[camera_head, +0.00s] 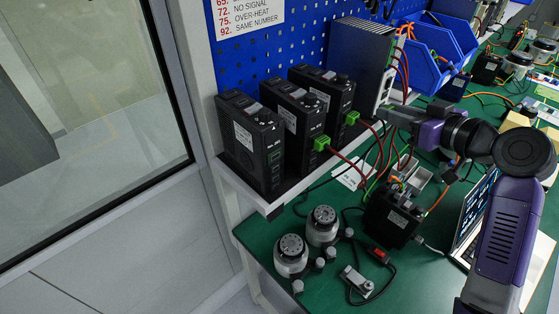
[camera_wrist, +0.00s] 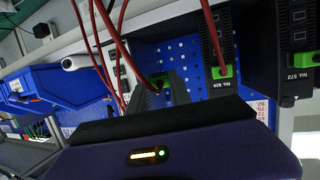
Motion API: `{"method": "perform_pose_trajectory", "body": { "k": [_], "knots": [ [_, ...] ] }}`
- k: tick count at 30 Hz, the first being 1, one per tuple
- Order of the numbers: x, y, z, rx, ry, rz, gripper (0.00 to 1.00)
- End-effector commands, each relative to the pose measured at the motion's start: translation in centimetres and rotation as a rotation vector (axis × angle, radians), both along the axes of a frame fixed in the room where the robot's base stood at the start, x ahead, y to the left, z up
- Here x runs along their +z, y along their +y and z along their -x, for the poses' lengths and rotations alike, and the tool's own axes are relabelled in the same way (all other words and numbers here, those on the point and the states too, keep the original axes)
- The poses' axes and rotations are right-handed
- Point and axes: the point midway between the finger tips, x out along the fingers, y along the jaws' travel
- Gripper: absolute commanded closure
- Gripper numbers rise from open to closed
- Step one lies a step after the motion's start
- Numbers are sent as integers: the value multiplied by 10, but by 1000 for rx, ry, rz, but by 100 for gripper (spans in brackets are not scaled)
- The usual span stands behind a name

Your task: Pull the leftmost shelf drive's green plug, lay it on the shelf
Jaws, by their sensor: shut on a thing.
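Several black drives stand in a row on the shelf (camera_head: 270,192). The leftmost drive (camera_head: 250,140) shows no green plug at its front edge in the head view. The middle drive has a green plug (camera_head: 321,143) and the right one has another (camera_head: 351,117), with red cables. My gripper (camera_head: 385,116) is in front of the grey power unit, right of the drives. In the wrist view its fingers (camera_wrist: 162,94) are shut on a green plug (camera_wrist: 160,79) with a red cable, apart from the drives. Beyond stand drive No. 629 (camera_wrist: 228,40) and drive No. 572 (camera_wrist: 295,30).
The grey power unit (camera_head: 357,62) stands right of the drives, with blue bins (camera_head: 428,58) beyond. Red cables hang below my gripper. The green bench (camera_head: 330,278) below carries two round grey devices (camera_head: 308,238), a black box (camera_head: 393,217) and a red switch (camera_head: 378,254).

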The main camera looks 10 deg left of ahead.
Motion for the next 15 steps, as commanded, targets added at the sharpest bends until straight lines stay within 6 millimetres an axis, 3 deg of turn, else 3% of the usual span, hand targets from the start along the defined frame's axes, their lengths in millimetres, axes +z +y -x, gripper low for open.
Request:
{"method": "perform_pose_trajectory", "body": {
  "k": [1,12,15],
  "knots": [
    [-11,7,-5,2,0,0,100],
    [-53,56,-43,2,0,-1,100],
    [-64,55,-43,-2,-1,-2,100]
  ]
}}
